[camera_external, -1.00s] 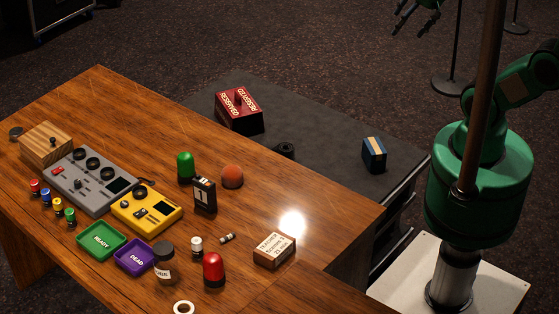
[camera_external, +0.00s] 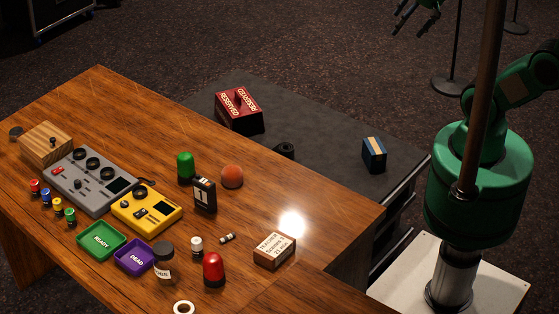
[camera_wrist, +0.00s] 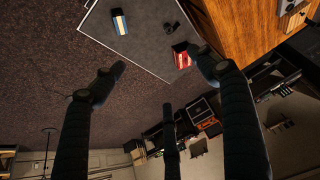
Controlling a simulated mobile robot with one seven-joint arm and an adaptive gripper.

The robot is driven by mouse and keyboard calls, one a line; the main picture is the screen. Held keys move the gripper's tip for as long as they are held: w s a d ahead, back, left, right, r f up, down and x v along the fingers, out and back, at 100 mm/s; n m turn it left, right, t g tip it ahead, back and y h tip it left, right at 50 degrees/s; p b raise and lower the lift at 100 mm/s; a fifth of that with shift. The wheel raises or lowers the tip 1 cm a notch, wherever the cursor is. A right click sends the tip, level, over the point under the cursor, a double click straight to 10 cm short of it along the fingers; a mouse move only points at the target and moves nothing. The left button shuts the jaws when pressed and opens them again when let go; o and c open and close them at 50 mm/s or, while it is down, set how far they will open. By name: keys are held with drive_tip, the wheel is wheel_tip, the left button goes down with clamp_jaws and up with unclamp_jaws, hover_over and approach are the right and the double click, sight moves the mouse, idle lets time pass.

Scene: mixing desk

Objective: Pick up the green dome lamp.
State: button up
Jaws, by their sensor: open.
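My gripper (camera_external: 417,18) is partly in view at the top edge of the external view, high and far from the lamp. In the wrist view my gripper (camera_wrist: 165,75) has its fingers spread wide, with nothing between them.
A red dome lamp (camera_external: 213,270) stands nearer the front. A dark pole stands near my arm.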

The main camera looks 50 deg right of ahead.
drive_tip(key=shift+w+r, duration=0.1)
idle(0.3)
drive_tip(key=w+a+r+m+g+p, duration=0.1)
drive_tip(key=w+a+r+p, duration=0.1)
drive_tip(key=w+a, duration=0.8)
drive_tip(key=w+a+r+m+g+p, duration=0.1)
drive_tip(key=w+a, duration=0.3)
drive_tip(key=w, duration=1.1)
drive_tip(key=m+g+p, duration=0.4)
drive_tip(key=p, duration=0.1)
hover_over(186, 155)
wheel_tip(186, 155, down, 34)
drive_tip(key=shift+w+d+r, duration=0.1)
drive_tip(key=shift+a+f, duration=0.25)
drive_tip(key=shift+f, duration=0.15)
drive_tip(key=shift+f, duration=0.1)
